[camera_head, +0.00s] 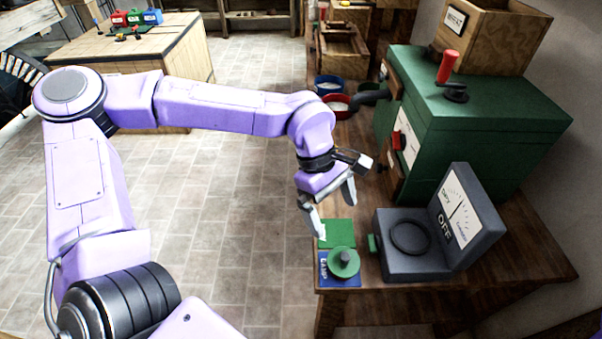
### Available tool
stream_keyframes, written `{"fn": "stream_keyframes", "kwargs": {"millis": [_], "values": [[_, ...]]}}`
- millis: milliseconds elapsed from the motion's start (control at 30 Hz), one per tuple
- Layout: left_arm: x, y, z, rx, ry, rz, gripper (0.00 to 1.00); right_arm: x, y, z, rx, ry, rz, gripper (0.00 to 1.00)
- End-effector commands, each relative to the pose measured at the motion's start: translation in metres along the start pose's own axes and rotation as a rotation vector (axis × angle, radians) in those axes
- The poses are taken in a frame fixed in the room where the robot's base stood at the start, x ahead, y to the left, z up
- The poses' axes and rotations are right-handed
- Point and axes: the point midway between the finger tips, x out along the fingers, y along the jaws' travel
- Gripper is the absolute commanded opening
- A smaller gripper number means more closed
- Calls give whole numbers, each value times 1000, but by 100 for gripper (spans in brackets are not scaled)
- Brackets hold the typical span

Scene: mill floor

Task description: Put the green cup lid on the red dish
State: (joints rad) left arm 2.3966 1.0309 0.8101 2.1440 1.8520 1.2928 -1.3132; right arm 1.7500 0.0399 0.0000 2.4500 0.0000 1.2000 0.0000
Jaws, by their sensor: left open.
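The green cup lid (343,264), round with a dark knob on top, lies on a blue labelled square at the left front of the wooden bench. The red dish (325,104) is farther back, below the dark spout of the green machine, with something pale inside it. My left gripper (333,207) is open and empty, pointing down above the green square just behind the lid and apart from the lid. My right gripper is not in view.
A green square (338,232) lies behind the lid. A grey scale (400,265) with an upright dial stands to the right. The green machine (475,130) with a red-handled crank fills the bench behind. A blue dish (328,83) sits beyond the red one.

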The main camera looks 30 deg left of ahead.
Motion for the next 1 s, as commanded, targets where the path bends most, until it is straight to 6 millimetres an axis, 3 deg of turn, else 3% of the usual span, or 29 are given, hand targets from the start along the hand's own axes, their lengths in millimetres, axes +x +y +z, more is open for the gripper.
{"fn": "stream_keyframes", "kwargs": {"millis": [167, 233, 267, 400, 500, 600, 800, 1000], "values": [[6, -2, -3, -3, 18, -9, 100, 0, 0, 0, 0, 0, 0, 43], [29, -8, -18, -13, 102, -43, 100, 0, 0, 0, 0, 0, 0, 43], [46, -14, -30, -18, 165, -65, 100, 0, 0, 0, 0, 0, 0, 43], [133, -66, -114, 42, 590, -157, 100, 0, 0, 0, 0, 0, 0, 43], [174, -108, -165, 209, 820, -159, 100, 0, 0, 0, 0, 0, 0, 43], [204, -149, -196, 451, 914, -128, 100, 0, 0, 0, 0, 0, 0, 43], [232, -208, -204, 758, 809, -103, 100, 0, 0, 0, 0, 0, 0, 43], [236, -217, -202, 796, 769, -97, 100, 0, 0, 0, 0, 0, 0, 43]]}}
